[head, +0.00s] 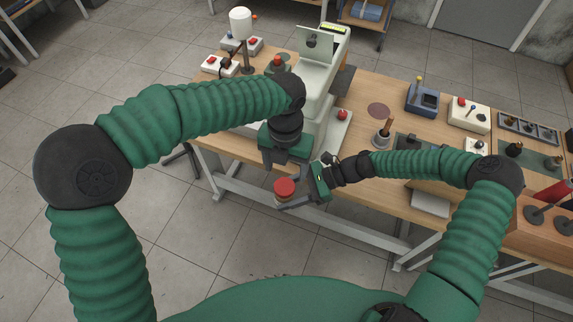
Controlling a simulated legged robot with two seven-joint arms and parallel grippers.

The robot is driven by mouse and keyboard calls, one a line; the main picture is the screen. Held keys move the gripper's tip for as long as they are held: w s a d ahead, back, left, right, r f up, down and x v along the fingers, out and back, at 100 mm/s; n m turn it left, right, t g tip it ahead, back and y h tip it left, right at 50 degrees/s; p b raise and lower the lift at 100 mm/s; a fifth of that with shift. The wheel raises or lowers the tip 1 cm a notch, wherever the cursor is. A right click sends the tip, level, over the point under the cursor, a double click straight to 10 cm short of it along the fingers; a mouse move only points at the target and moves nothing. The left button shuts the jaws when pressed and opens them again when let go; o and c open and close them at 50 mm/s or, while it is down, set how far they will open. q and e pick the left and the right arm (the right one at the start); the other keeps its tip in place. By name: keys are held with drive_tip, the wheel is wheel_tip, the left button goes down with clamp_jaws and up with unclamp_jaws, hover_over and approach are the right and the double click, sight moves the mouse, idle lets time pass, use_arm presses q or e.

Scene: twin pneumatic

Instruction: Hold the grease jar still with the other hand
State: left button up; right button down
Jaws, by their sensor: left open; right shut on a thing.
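The grease jar (284,198) has a wide red lid and a pale body, mostly hidden below the lid. It is held up in front of the bench's front edge. My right gripper (292,204) comes from the right and is shut on the jar's body below the lid. My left gripper (280,160) points down just above and behind the jar. It is open and empty, apart from the lid as far as I can see.
The wooden bench (360,105) carries a pale machine (318,75) behind my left gripper. A cup with a brush (382,138) stands near my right forearm. A blue device (422,100) and a cream box with a red button (468,115) stand farther right.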

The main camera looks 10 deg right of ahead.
sight(287, 186)
use_arm(q)
drive_tip(key=shift+f, duration=0.2)
wheel_tip(287, 186, down, 8)
drive_tip(key=shift+d+r, duration=0.1)
drive_tip(key=shift+r, duration=0.15)
